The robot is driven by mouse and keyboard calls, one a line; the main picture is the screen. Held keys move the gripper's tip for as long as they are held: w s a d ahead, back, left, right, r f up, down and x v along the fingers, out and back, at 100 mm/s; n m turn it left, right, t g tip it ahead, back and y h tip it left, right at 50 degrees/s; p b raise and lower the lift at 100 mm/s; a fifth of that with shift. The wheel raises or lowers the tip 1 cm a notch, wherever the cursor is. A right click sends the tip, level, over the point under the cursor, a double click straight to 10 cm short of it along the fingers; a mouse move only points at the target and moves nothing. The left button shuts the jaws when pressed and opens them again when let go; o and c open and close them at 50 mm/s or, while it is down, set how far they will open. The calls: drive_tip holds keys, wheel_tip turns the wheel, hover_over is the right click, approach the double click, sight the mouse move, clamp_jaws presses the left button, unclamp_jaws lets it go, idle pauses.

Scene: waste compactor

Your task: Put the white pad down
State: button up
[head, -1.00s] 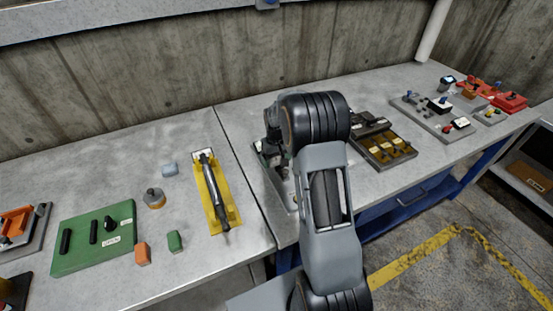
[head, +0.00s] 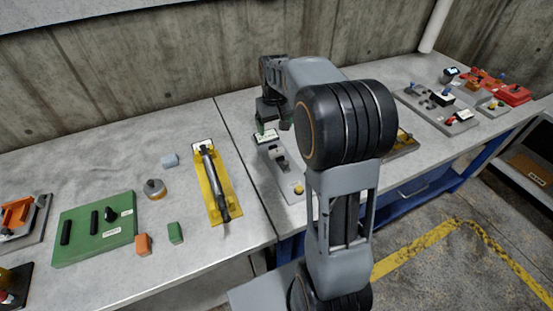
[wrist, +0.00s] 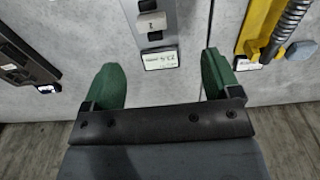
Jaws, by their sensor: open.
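My gripper (head: 273,127) is open, its green fingertips spread wide above the back end of a grey board (head: 292,183) on the workbench. In the wrist view, nothing is held between the fingertips (wrist: 162,78). The board (wrist: 172,35) shows beyond and between them. It carries a pale piece (wrist: 151,22) marked "2", which may be the white pad, but I cannot tell for sure. A small white label with writing (wrist: 160,60) is on the board's near end; it also shows in the head view (head: 265,137). My arm hides part of the board's surroundings in the head view.
A yellow board with a dark bar (head: 219,185) lies left of the grey board. A green board (head: 95,228) and several small blocks are farther left. A brown board (head: 403,145) is partly behind my arm. Boards with red parts (head: 512,94) are at far right.

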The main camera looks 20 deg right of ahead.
drive_tip(key=s+a+t, duration=0.1)
drive_tip(key=s+a, duration=0.1)
drive_tip(key=s, duration=0.4)
drive_tip(key=s+a+r+t, duration=0.1)
drive_tip(key=s+a, duration=0.2)
drive_tip(key=s, duration=0.4)
drive_tip(key=s+a+t, duration=0.1)
drive_tip(key=s+a, duration=0.2)
drive_tip(key=s, duration=0.3)
drive_tip(key=shift+s+a+r, duration=0.15)
drive_tip(key=shift+s+a, duration=0.1)
drive_tip(key=shift+s, duration=0.1)
